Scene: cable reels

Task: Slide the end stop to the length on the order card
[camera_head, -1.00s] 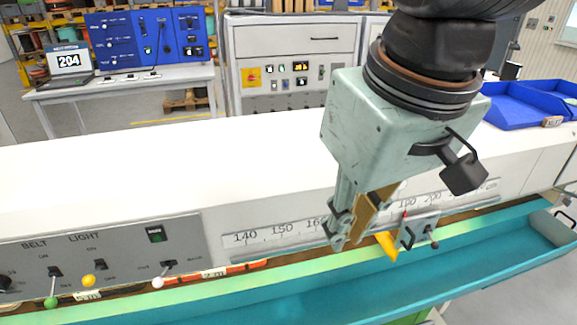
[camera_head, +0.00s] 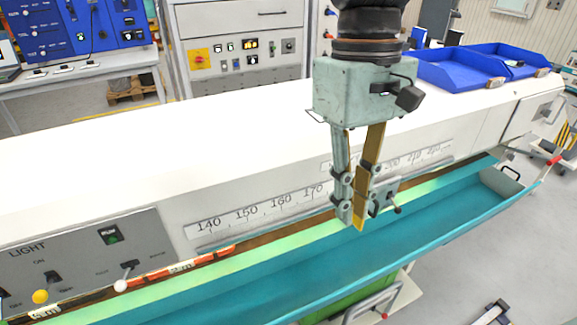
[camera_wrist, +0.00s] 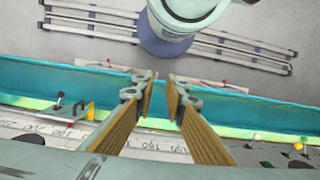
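The end stop (camera_head: 386,194) is a grey bracket with a dark-tipped knob, on the rail below the length scale, just right of my fingers. A yellow piece shows beside it, partly behind my fingers. In the wrist view the end stop (camera_wrist: 68,108) is at the left, with a yellow block, apart from my fingers. My gripper (camera_head: 350,222) hangs over the rail and trough. In the wrist view my gripper (camera_wrist: 161,82) is open, nothing between its gold-padded fingers. The scale (camera_head: 258,208) shows 140 to 170 on its left; my fingers hide part. No order card is readable now.
A teal trough (camera_head: 300,273) runs along the bench front. A switch panel (camera_head: 85,262) is at the left, with a yellow-tipped and a white-tipped lever. Blue trays (camera_head: 455,72) stand at the back right. The white bench top (camera_head: 200,125) is mostly clear.

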